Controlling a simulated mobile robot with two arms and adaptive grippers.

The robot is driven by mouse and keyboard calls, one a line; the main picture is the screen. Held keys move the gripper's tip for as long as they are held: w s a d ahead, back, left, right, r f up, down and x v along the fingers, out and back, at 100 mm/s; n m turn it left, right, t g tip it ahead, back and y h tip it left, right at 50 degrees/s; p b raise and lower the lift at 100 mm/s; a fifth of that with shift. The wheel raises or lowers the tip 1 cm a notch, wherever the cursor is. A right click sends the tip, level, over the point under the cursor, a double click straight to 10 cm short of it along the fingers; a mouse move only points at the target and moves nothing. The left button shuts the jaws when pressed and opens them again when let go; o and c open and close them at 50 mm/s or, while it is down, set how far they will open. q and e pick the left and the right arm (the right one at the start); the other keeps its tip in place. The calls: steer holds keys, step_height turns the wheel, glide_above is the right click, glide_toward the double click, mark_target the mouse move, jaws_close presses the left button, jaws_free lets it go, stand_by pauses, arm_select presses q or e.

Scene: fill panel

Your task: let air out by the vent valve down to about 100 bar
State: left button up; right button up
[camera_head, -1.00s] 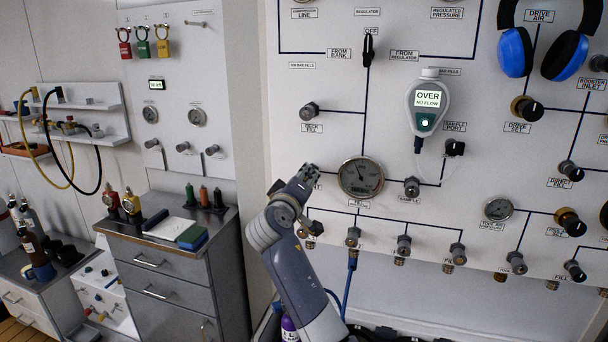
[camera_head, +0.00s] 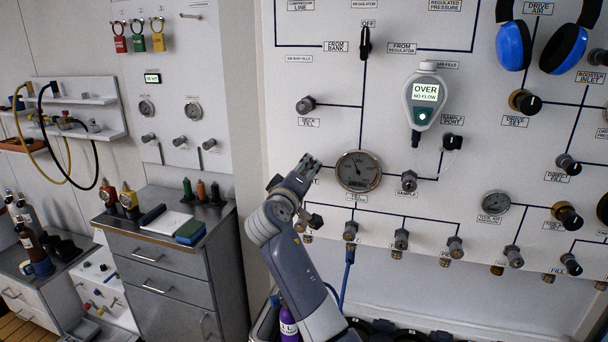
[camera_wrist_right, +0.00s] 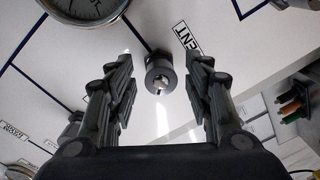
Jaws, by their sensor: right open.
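The vent valve's round dark knob (camera_wrist_right: 160,73) shows in the right wrist view, beside the VENT label (camera_wrist_right: 187,38). My right gripper (camera_head: 308,164) is open, and its fingers stand on either side of the knob in the wrist view, with visible gaps. Contact with the knob is not visible. In the head view the gripper hides the vent knob and part of its label. The round fill gauge (camera_head: 358,171) is just right of the gripper; its reading is too small to tell. My left gripper is out of view.
The panel carries a sample valve (camera_head: 409,181), a deck fill valve (camera_head: 306,105) and a row of fill valves (camera_head: 401,239) below. A handheld meter (camera_head: 426,100) reads OVER, NO FLOW. A grey drawer cabinet (camera_head: 160,270) stands left of my arm. A blue hose (camera_head: 347,280) hangs behind my arm.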

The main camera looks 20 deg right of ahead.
steer(key=shift+s+a, duration=0.45)
steer(key=shift+s, duration=0.05)
steer(key=v, duration=0.6)
steer(key=shift+s+d, duration=0.1)
steer(key=shift+d, duration=0.05)
stand_by(2.8)
